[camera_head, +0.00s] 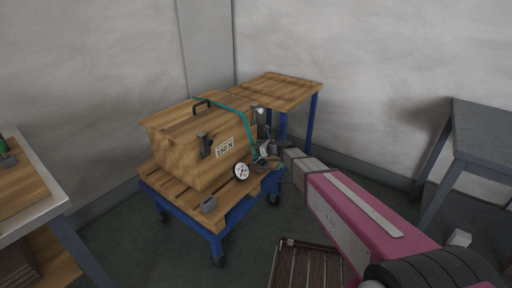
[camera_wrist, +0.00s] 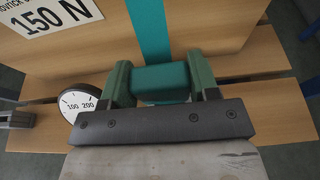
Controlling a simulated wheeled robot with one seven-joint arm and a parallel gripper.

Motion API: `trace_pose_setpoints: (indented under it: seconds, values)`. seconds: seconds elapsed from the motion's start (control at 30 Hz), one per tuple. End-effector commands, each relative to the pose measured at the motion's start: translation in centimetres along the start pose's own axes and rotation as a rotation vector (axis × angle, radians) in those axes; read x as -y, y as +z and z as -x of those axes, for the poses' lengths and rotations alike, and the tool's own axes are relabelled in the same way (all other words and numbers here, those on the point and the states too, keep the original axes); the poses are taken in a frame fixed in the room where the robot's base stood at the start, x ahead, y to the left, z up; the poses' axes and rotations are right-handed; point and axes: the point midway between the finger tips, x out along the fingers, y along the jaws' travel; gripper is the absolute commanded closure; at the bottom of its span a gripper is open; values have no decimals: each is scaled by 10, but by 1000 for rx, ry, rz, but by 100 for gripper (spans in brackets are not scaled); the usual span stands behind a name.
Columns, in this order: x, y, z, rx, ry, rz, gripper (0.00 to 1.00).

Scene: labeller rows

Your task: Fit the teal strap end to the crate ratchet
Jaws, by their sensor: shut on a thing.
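The wooden crate (camera_head: 185,160) stands on a blue wheeled cart and bears a "150 N" label (camera_head: 224,147). The teal strap (camera_head: 225,106) runs over its lid and down the right side to my gripper (camera_head: 266,151). In the wrist view the strap (camera_wrist: 149,32) comes down the crate wall to the teal strap end (camera_wrist: 160,80). There my gripper (camera_wrist: 160,76), with dark green fingers, is shut on the strap end from both sides. A round dial (camera_head: 241,171) sits beside the gripper, marked 100 and 200 in the wrist view (camera_wrist: 78,103). I cannot make out the ratchet clearly; my gripper may hide it.
The slatted cart deck (camera_head: 180,189) carries a small grey bracket (camera_head: 208,205) at its front. A wooden-topped blue table (camera_head: 285,90) stands behind. A workbench (camera_head: 40,215) is at left, a grey table (camera_head: 485,125) at right, and a slatted brown object (camera_head: 305,265) in front.

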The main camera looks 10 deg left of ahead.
Motion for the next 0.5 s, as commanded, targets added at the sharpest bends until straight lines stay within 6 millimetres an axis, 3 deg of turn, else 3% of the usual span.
trace_pose_setpoints:
  seconds: [0.5]
  values:
    - [0, -11, -3, -1, 0, 0, 70]
